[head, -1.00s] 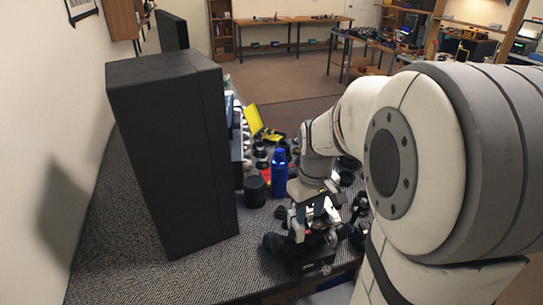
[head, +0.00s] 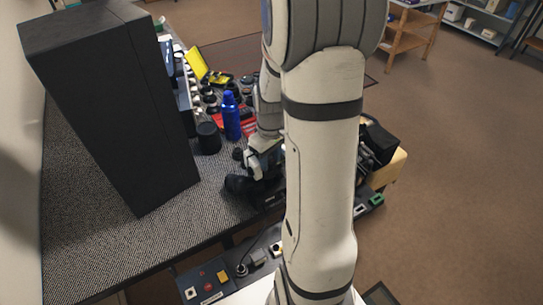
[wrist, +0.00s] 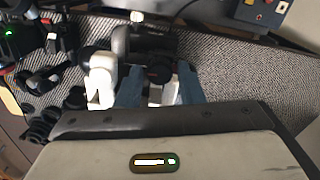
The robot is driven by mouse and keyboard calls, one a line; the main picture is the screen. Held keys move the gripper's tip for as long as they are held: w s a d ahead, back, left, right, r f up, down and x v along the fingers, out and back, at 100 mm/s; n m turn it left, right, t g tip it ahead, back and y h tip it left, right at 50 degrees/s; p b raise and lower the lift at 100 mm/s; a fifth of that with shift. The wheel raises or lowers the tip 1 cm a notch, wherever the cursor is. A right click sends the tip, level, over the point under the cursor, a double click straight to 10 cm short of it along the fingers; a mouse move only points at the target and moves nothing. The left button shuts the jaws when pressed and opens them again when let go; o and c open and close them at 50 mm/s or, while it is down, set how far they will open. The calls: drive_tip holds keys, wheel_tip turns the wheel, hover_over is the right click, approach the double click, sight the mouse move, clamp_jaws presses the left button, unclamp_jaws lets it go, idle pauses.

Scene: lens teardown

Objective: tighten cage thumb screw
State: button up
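My gripper (wrist: 158,88) points down at the bench, with its two blue-grey fingers apart on either side of a dark round knob (wrist: 158,73). The knob may be the cage thumb screw; I cannot tell for sure. A gap seems to show between the knob and the fingers. The knob sits beside a dark cylindrical lens body (wrist: 125,42). In the head view my gripper (head: 260,170) is low over the bench's front edge, next to the dark lens part (head: 240,185). My arm hides much of the area to its right, and the screw is not discernible there.
A tall black box (head: 110,100) stands on the left of the bench. A blue bottle (head: 231,117) and a black cylinder (head: 208,138) stand behind the gripper. A yellow case (head: 197,65) lies farther back. Dark parts (wrist: 45,125) crowd the wrist view's left side.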

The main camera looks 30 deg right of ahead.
drive_tip(key=c, duration=0.7)
drive_tip(key=shift+m, duration=0.4)
drive_tip(key=m+b, duration=0.2)
drive_tip(key=m, duration=0.1)
drive_tip(key=m+b, duration=0.2)
drive_tip(key=m, duration=0.3)
drive_tip(key=m+b, duration=0.1)
drive_tip(key=m, duration=0.3)
drive_tip(key=shift+m, duration=0.4)
drive_tip(key=shift+r+m+b, duration=0.1)
drive_tip(key=shift+m+b, duration=0.45)
drive_tip(key=shift+m, duration=1.45)
